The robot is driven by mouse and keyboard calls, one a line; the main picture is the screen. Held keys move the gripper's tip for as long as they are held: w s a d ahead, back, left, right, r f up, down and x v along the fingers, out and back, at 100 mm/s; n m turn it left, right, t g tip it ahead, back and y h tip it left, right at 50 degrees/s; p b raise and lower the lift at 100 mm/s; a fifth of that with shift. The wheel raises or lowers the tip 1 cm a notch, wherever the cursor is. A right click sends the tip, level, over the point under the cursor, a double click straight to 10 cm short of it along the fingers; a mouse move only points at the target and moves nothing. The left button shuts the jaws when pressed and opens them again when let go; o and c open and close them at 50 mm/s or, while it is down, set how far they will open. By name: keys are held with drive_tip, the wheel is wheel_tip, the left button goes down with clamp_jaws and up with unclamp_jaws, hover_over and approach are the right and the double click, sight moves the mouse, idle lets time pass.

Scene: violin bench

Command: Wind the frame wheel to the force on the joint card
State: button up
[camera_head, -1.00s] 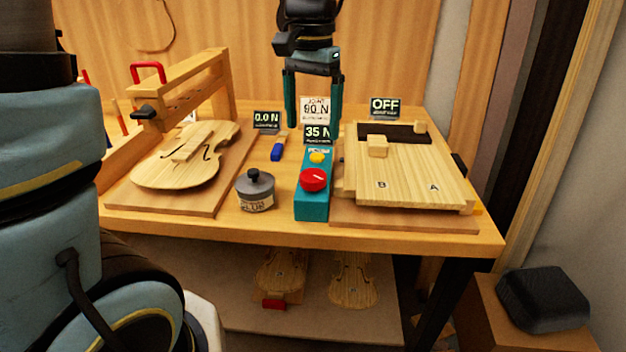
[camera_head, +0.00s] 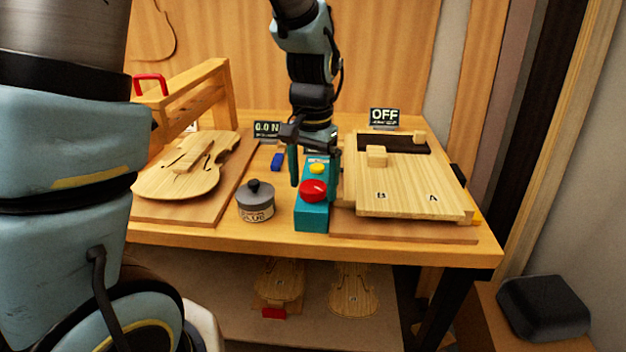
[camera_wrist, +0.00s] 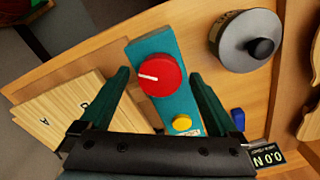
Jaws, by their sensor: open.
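A red round knob (camera_head: 313,190) with a white pointer line sits on a teal box (camera_head: 312,218); it also shows in the wrist view (camera_wrist: 161,76). My gripper (camera_head: 314,180) is open over the box, its fingers on either side of the knob, with visible gaps in the wrist view. A wooden frame (camera_head: 190,84) with a red handle (camera_head: 150,84) stands at the left. A display reading 0.0 N (camera_head: 267,129) is beside it. The joint card and the display above the box are hidden behind my gripper. I cannot see a wheel on the frame; my arm covers part of it.
A yellow button (camera_head: 317,169) is on the teal box. A grey glue pot (camera_head: 256,206) stands left of it. A violin plate (camera_head: 188,172) lies on a board, and a wooden jig marked A and B (camera_head: 410,190) is at the right. An OFF display (camera_head: 384,117) stands behind.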

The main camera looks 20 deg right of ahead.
drive_tip(key=c, duration=1.4)
drive_tip(key=shift+o, duration=0.2)
drive_tip(key=m+p, duration=0.1)
drive_tip(key=m, duration=0.2)
drive_tip(key=shift+r+m, duration=0.1)
drive_tip(key=shift+m, duration=0.2)
drive_tip(key=shift+m+p, duration=0.5)
drive_tip(key=shift+m, duration=0.9)
drive_tip(key=shift+d, duration=0.1)
drive_tip(key=o, duration=1.4)
drive_tip(key=shift+c, duration=0.2)
